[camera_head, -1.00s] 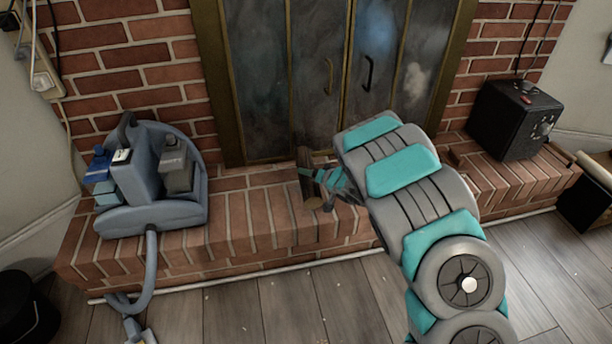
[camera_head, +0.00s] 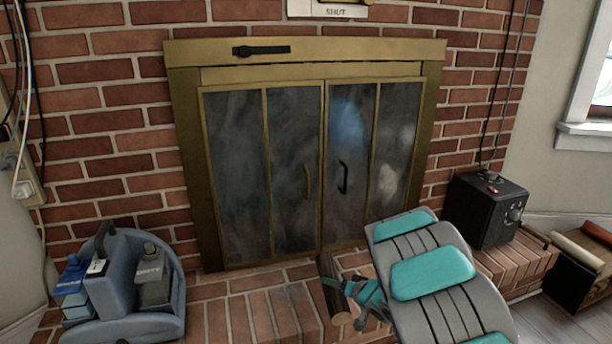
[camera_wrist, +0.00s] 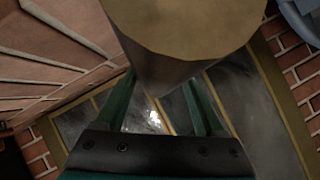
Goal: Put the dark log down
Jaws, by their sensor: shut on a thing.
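The dark log (camera_head: 336,299) is in my gripper (camera_head: 345,288) over the brick hearth, in front of the fireplace doors. It looks roughly upright and a little tilted in the head view. In the wrist view the log (camera_wrist: 172,72) lies between the two green fingers of my gripper (camera_wrist: 163,95), its pale cut end toward the camera. My gripper is shut on it. Whether its lower end touches the hearth (camera_head: 262,312) I cannot tell.
The glass fireplace doors (camera_head: 296,170) are closed behind the log. A blue-grey caddy with bottles (camera_head: 122,285) stands at the left of the hearth. A black box with knobs (camera_head: 487,208) stands at the right. A crate with rolls (camera_head: 578,268) is at far right.

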